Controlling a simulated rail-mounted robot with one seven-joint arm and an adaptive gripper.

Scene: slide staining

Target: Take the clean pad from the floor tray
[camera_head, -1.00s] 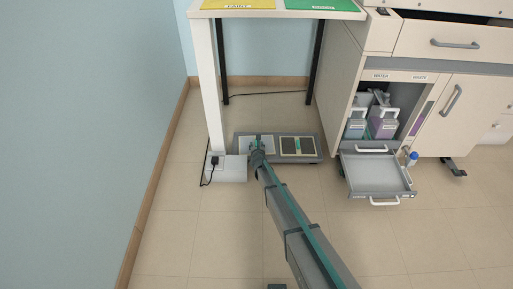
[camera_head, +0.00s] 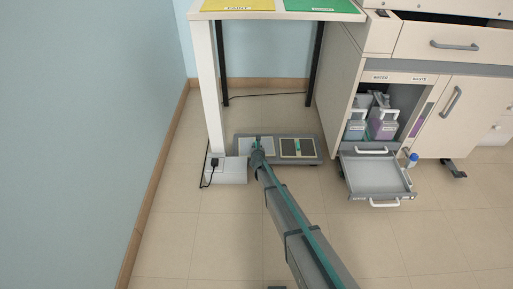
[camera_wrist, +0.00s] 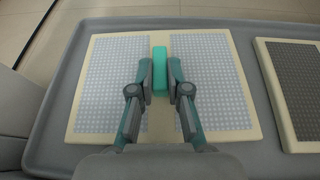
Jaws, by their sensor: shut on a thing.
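The clean pad (camera_wrist: 218,75) is a pale panel with light blue-grey dotted cloth, cream edges and a cream middle strip. It lies flat in the grey floor tray (camera_wrist: 45,138). A green upright handle (camera_wrist: 159,62) stands on its middle strip. My gripper (camera_wrist: 159,78) is shut on this handle, one finger on each side. In the head view the pad (camera_head: 266,146) lies in the left half of the tray (camera_head: 310,161), partly hidden by my gripper (camera_head: 258,143).
A dark pad (camera_head: 290,147) with a green handle lies in the tray's right half. A white socket box (camera_head: 230,171) and a table leg (camera_head: 205,90) stand close on the left. An open drawer (camera_head: 375,176) juts out at the right. The floor in front is clear.

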